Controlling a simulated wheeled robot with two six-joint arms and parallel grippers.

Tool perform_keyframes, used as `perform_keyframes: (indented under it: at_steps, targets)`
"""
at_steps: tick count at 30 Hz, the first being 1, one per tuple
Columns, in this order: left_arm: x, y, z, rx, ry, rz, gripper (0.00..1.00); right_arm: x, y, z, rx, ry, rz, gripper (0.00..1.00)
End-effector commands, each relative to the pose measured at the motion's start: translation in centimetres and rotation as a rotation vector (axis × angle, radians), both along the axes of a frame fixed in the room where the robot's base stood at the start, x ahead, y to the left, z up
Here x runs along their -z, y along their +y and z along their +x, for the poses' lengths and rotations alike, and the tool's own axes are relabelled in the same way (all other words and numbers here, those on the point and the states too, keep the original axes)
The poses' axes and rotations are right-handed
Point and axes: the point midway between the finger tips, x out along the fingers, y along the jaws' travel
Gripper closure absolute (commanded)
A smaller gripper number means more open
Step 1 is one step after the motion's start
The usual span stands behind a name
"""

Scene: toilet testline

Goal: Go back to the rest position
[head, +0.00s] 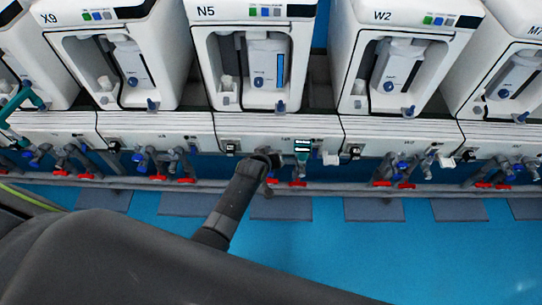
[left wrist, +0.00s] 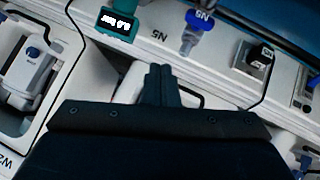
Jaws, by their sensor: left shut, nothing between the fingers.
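My left gripper shows in the left wrist view (left wrist: 160,72), its two dark fingers together with nothing between them. The fingertips point toward the white front ledge of the N5 station (left wrist: 165,45). In the head view my left arm comes in from the lower left and its end is in front of the ledge below the N5 unit (head: 255,70); the fingers cannot be made out there. My right gripper is in neither view.
A teal gauge with a lit display (head: 302,146) is close right of my arm's end; it also shows in the wrist view (left wrist: 118,20). A blue valve (left wrist: 200,25) and black socket (left wrist: 252,58) are nearby. Red-handled pipes (head: 395,184) run below the units.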

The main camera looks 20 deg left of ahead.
Motion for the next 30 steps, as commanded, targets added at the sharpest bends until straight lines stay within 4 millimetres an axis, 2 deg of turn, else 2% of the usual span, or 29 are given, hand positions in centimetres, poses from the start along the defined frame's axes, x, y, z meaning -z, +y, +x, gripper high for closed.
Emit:
perform_keyframes:
  at_steps: [3,9,15,23,26,29,30]
  targets:
    - [-1.5,-0.4,-1.3,-0.002,-0.001,-0.003,1.0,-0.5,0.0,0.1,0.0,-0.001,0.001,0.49]
    - [-3.1,-0.9,-3.0,-0.001,0.0,-0.001,1.0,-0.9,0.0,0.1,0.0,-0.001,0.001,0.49]
    - [-3.9,-1.0,-3.7,-0.001,0.0,-0.001,1.0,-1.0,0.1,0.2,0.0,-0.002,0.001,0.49]
    - [-3.9,-1.1,-3.8,0.0,0.0,0.001,1.0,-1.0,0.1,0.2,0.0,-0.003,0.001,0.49]
    - [-2.8,-0.8,-4.5,0.007,0.019,0.011,1.0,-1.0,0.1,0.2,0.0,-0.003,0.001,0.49]
    - [0.6,0.0,-6.5,0.028,0.074,0.042,1.0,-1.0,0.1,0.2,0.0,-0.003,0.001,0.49]
    - [2.6,0.5,-7.8,0.041,0.106,0.061,1.0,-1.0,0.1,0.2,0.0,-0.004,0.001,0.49]
